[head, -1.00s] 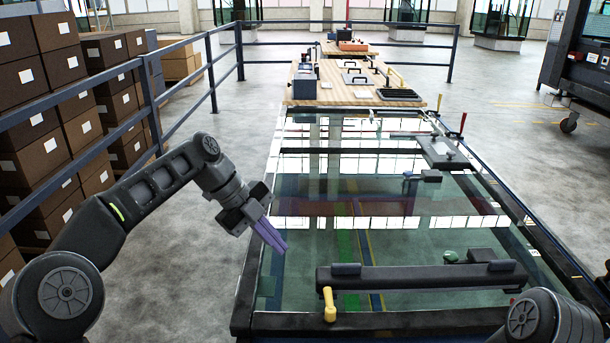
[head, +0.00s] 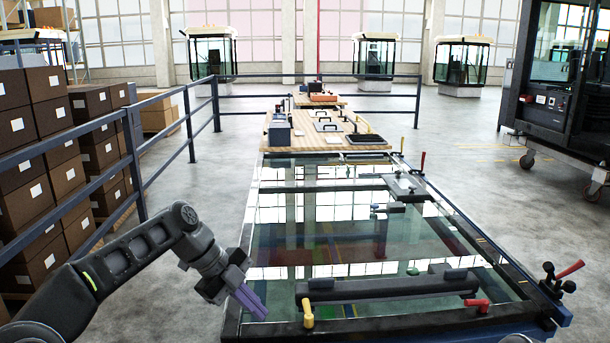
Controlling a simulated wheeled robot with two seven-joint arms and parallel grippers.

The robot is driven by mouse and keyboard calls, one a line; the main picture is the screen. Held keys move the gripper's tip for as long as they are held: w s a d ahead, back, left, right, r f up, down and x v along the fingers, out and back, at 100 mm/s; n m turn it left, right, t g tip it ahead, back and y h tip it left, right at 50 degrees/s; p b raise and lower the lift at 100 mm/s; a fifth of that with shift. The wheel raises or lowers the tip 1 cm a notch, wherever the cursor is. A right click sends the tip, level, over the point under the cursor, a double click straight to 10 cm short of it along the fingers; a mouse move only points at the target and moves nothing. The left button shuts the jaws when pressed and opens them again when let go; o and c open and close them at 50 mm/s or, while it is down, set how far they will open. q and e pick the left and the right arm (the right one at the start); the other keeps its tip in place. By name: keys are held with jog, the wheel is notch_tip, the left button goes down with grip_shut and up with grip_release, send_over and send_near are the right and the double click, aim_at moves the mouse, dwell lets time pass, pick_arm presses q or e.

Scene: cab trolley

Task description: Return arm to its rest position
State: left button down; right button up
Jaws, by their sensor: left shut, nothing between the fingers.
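My left gripper (head: 250,302) has purple fingers, which are shut and empty. In the picture it lies over the near left corner of the glass-topped trolley (head: 232,310). I cannot tell its exact height above the frame. My left arm (head: 120,255) comes in from the lower left and is bent at the elbow. My right gripper is out of the picture; only a small piece of my own body shows at the bottom edge.
A black bar (head: 390,288) with a yellow handle (head: 308,315) and a red handle (head: 476,304) lies across the near glass. A railing (head: 135,165) and stacked boxes (head: 40,150) stand to the left. A wheeled cab (head: 570,110) stands at the right. Floor beside the trolley is clear.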

pick_arm(q)
jog(key=s+d+f+n+p, duration=0.15)
jog(key=f+n, duration=0.25)
jog(key=f, duration=0.4)
jog(key=s+d+f+n, duration=0.2)
jog(key=s+f+n, duration=0.15)
jog(key=f, duration=0.45)
jog(key=s+d+f+n+p, duration=0.1)
jog(key=s+d+f+n, duration=0.1)
jog(key=f+n, duration=0.45)
jog(key=s+a+f+n+y+p, duration=0.1)
jog(key=s+f+n, duration=0.5)
jog(key=s, duration=0.6)
jog(key=s+a+f+n+y+p, duration=0.1)
jog(key=s+f+n, duration=0.6)
jog(key=s, duration=0.6)
jog(key=shift+a+f+y, duration=0.3)
jog(key=shift+a+f, duration=0.05)
jog(key=shift+f, duration=0.1)
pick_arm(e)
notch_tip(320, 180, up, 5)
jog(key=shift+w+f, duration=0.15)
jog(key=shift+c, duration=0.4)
